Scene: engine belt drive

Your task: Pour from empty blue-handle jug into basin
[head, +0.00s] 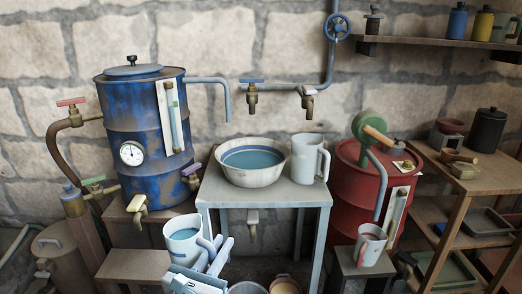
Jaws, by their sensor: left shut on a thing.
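The blue-handle jug (183,247) is white and upright at the lower middle, in front of and below the basin. A flat blue surface, which looks like liquid, shows inside its mouth. My left gripper (213,257) is shut on the jug at its handle side, and its fingers partly hide the handle. The basin (238,176) is a white bowl with a blue band inside and blue water in it. It stands on a grey table (265,197) below a brass tap with a blue lever (252,97). My right gripper is not in view.
A white pitcher (308,160) stands right of the basin. A blue drum (150,115) with a gauge is on the left, and a red drum (350,195) on the right. A red-handled mug (369,246) sits on a low stand. Buckets (285,286) are under the table.

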